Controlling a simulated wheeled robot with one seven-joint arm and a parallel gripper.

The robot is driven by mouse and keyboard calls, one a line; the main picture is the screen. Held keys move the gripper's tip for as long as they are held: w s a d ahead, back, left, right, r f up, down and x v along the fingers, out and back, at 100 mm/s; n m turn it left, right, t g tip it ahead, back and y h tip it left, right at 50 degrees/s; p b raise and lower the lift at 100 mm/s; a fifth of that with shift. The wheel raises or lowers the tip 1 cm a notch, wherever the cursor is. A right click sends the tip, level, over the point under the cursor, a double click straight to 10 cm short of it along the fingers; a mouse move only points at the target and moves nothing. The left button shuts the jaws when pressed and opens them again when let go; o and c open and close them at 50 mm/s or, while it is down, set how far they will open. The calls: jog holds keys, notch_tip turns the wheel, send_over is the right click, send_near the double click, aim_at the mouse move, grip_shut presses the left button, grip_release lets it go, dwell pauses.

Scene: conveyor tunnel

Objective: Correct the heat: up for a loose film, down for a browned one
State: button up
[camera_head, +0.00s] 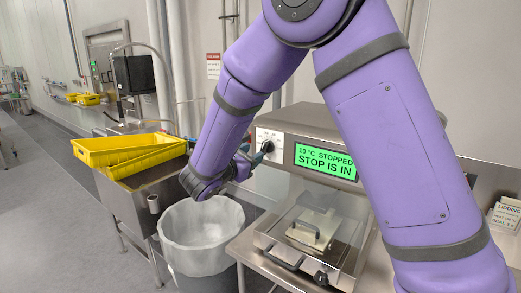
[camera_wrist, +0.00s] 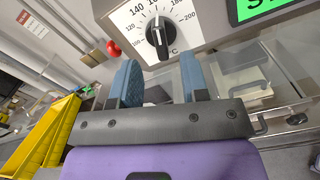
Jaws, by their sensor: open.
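The heat knob (camera_wrist: 158,36) is black on a white dial marked up to 200 °C. Its white line points roughly to the top of the dial, near a number cut off by the frame edge. It also shows in the head view (camera_head: 267,146), left of the green display (camera_head: 325,163), which reads "10 °C STOPPED" and "STOP IS IN". My gripper (camera_wrist: 160,78) is open and empty, its two blue fingers apart and short of the knob; in the head view (camera_head: 253,160) it is close to the dial, partly hidden by my arm. No film's condition can be made out.
A red button (camera_wrist: 113,48) sits left of the dial. A lined bin (camera_head: 201,235) and yellow crates (camera_head: 128,150) stand left.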

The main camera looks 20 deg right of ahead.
aim_at(262, 148)
jog(key=shift+x, duration=2.5)
grip_shut()
